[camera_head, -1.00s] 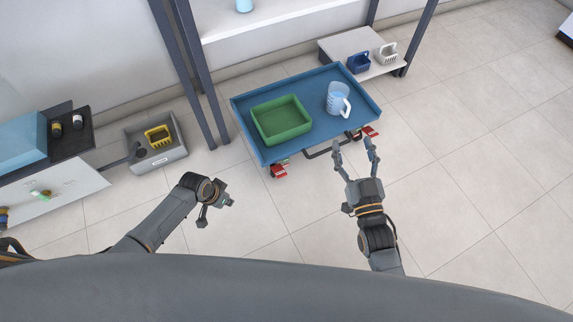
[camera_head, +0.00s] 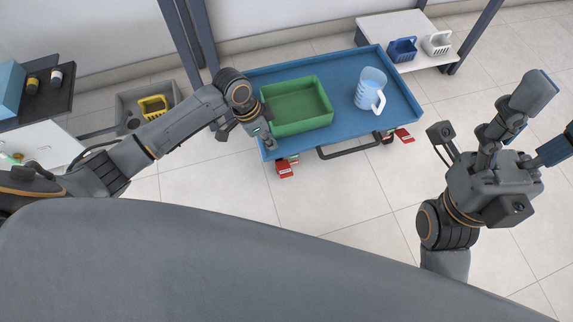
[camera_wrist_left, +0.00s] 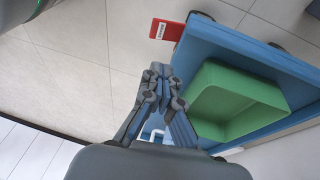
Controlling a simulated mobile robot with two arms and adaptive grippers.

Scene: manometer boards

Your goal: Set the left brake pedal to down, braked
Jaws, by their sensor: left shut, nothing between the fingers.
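The left brake pedal (camera_head: 284,168) is a red plate low at the front left corner of the blue cart (camera_head: 345,125). It also shows in the left wrist view (camera_wrist_left: 167,30), with a white label. I cannot tell whether it is up or down. My left gripper (camera_head: 268,141) is shut and empty, beside the cart's left corner and above the pedal in the picture. In the left wrist view the closed fingertips (camera_wrist_left: 163,72) are apart from the pedal in the picture. My right gripper (camera_head: 548,118) is open and empty at the right, away from the cart.
A green tray (camera_head: 300,128) and a jug (camera_head: 370,88) stand on the cart. Another red pedal (camera_head: 404,135) is at the front right. A handle bar (camera_head: 350,147) runs between them. A grey bin with a yellow basket (camera_head: 153,106) stands left. Floor in front is clear.

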